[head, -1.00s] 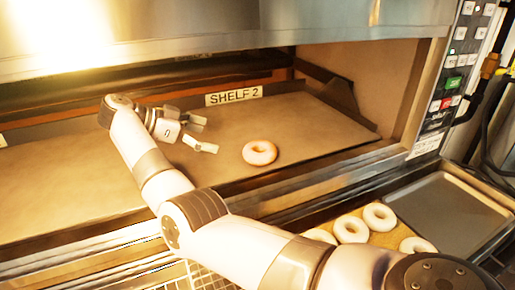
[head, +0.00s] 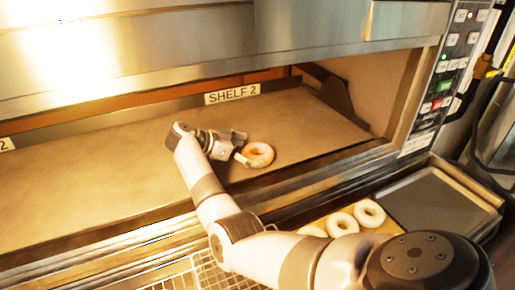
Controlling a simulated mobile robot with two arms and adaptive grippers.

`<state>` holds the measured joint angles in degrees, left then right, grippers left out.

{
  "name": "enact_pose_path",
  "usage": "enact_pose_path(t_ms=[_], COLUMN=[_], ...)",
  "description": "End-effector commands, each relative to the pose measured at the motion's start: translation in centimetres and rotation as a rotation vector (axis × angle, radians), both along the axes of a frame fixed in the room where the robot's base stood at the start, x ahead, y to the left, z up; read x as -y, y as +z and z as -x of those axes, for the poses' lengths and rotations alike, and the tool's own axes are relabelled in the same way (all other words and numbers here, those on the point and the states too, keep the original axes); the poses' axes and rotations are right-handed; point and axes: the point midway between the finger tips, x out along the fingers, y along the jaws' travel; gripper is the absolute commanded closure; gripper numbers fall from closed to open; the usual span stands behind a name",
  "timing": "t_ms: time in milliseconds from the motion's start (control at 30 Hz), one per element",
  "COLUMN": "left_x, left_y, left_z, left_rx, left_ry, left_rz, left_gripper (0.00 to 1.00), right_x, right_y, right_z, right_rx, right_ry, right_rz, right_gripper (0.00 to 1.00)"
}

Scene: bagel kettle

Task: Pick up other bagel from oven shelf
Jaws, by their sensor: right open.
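A pale golden bagel (head: 260,154) lies flat on the brown oven shelf (head: 110,180), in front of the SHELF 2 label (head: 233,94). My right gripper (head: 243,149) reaches in over the shelf from the front. Its jaws are open and point right, at the bagel's left edge. The near fingertip overlaps the bagel's left side in the view. I cannot tell whether the fingers touch it. My left gripper is not in view.
Several bagels (head: 342,223) lie on a board at the lower right, partly behind my arm. An empty dark tray (head: 440,208) is beside them. A wire basket (head: 215,272) is at the bottom. The oven's side wall (head: 375,85) and control panel (head: 450,75) are at right.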

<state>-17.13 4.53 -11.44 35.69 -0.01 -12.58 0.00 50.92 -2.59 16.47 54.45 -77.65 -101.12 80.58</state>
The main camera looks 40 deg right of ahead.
Motion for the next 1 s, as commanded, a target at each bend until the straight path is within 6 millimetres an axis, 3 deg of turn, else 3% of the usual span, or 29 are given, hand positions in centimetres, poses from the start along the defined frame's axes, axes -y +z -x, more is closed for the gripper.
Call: enact_pose_path(t_ms=[100,367,1000], left_x=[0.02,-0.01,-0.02], left_y=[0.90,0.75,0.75], left_z=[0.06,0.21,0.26], left_rx=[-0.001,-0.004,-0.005], left_ry=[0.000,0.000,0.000], left_rz=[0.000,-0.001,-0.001], left_gripper=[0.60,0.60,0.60], right_x=[1.05,1.22,1.18], right_y=[-0.38,-0.76,-0.70], right_z=[0.36,0.39,0.36], right_rx=[-0.001,0.000,0.001], right_ry=[-0.002,-0.001,0.000], right_rz=[0.001,0.000,0.000], right_gripper=[0.00,0.00,0.42])
